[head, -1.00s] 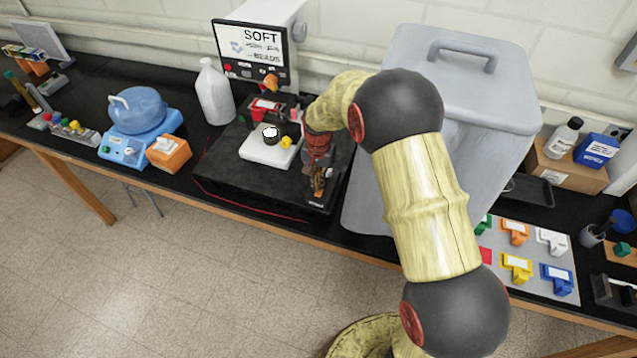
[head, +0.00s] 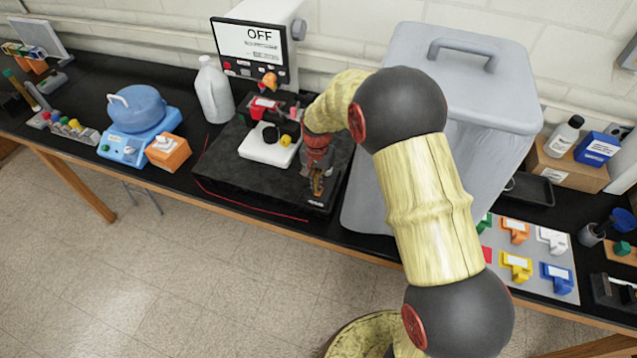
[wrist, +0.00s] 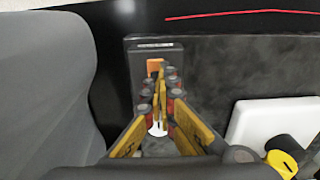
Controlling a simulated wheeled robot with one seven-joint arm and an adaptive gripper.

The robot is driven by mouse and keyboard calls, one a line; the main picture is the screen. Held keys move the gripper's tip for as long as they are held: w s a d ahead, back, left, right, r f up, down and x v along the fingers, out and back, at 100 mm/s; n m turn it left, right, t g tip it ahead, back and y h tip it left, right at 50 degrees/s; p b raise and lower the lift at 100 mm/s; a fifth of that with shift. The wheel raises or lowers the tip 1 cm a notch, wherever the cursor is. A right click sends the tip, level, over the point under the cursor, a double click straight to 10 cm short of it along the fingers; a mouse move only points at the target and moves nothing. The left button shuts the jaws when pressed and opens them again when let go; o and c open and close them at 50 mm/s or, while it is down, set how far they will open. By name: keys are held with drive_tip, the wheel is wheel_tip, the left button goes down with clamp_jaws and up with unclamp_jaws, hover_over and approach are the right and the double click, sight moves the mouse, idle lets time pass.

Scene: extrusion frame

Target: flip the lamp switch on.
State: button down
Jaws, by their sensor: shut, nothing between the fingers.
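The microscope-like instrument has a black base (head: 255,185) with a small raised block at its front right corner, which the wrist view shows as a dark switch block (wrist: 140,62) with a pale label. An orange piece (wrist: 154,66), seemingly the lamp switch, sits on this block, partly hidden by my fingers. My gripper (head: 317,184) points down over the block, shut and empty. Its fingertips (wrist: 160,72) are at or very near the orange piece; contact cannot be told. The instrument's screen (head: 250,42) reads OFF. The round spot (head: 270,134) on the white stage (head: 252,151) is dark.
A large grey bin-like cover (head: 415,110) stands close to the right of my gripper. A white bottle (head: 214,92), a blue-lidded device (head: 137,110) and an orange box (head: 168,152) stand left. A red line (head: 250,206) runs along the base's front.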

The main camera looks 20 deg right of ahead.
wheel_tip(320, 180, up, 14)
drive_tip(key=p, duration=0.1)
drive_tip(key=shift+s+p, duration=0.15)
drive_tip(key=shift+p, duration=0.2)
drive_tip(key=shift+a, duration=0.2)
